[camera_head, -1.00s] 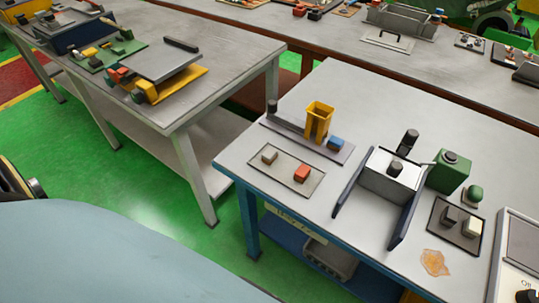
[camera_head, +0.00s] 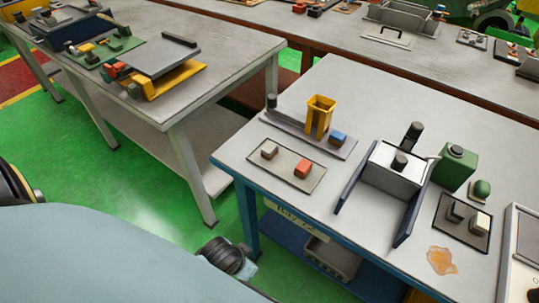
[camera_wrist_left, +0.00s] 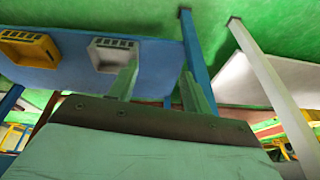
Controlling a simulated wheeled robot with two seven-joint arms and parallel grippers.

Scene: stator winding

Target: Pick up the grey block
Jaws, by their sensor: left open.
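A small grey-brown block (camera_head: 269,152) lies on the left part of a flat tray (camera_head: 278,176) near the left corner of the right-hand table. A red block (camera_head: 303,169) lies to its right on the same tray. A darker grey block (camera_head: 457,211) lies on another tray at the right, beside a white block (camera_head: 480,222). My left gripper (camera_wrist_left: 160,85) shows in the left wrist view with its two fingers apart and nothing between them. It is below tabletop height, near a blue table leg and lower shelf. My right gripper is not in view.
A yellow bin (camera_head: 320,117) and a blue block (camera_head: 338,138) stand behind the tray. A white box with dark side plates (camera_head: 395,166) and a green container (camera_head: 454,168) are to the right. The blue table edge (camera_head: 285,206) lies in front.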

